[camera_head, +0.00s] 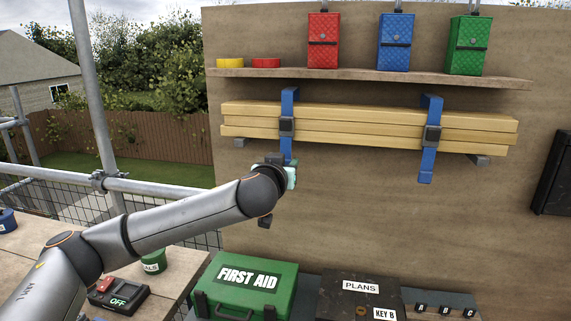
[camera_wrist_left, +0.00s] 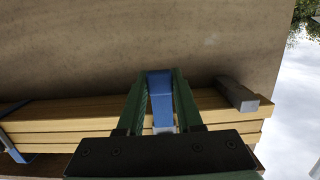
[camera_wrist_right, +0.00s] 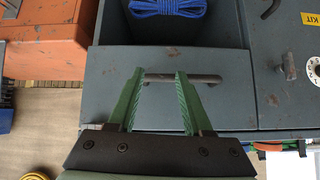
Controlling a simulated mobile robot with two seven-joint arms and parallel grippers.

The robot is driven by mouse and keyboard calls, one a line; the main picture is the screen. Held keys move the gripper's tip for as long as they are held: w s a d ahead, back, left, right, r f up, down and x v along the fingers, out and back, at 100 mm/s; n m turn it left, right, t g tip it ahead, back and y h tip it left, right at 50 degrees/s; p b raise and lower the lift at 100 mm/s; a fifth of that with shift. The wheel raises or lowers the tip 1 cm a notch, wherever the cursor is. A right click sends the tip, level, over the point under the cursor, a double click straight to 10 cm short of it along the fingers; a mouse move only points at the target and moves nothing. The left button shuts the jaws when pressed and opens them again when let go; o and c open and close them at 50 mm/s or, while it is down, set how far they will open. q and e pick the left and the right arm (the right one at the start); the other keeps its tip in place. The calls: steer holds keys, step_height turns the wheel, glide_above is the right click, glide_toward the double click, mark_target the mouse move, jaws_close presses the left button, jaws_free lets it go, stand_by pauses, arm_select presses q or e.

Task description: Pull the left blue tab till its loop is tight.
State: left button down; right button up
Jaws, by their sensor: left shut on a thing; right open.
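The left blue strap (camera_head: 288,108) loops around a stack of wooden battens (camera_head: 360,117) on the wall, with a dark buckle (camera_head: 287,127) on its front. Its blue tab (camera_wrist_left: 161,95) hangs below the buckle. My left gripper (camera_wrist_left: 160,80) is shut on this tab, its green fingers on either side. In the head view my left gripper (camera_head: 288,165) is just under the battens and hides the tab's lower end. The right blue strap (camera_head: 431,135) has its own buckle and a free hanging tab. My right gripper (camera_wrist_right: 158,80) is open, in front of a drawer handle (camera_wrist_right: 183,78).
Above the battens a shelf (camera_head: 370,76) holds red, blue and green boxes and two tape rolls. Below stand a green first aid box (camera_head: 245,285) and a plans box (camera_head: 360,298). A blue rope coil (camera_wrist_right: 168,6) lies in the grey drawer unit.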

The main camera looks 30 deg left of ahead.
arm_select(q)
steer(key=shift+f, duration=0.1)
step_height(320, 180, down, 6)
steer(key=b, duration=0.5)
stand_by(1.0)
steer(key=c, duration=0.5)
jaws_free()
steer(key=shift+o, duration=0.3)
steer(key=o, duration=0.4)
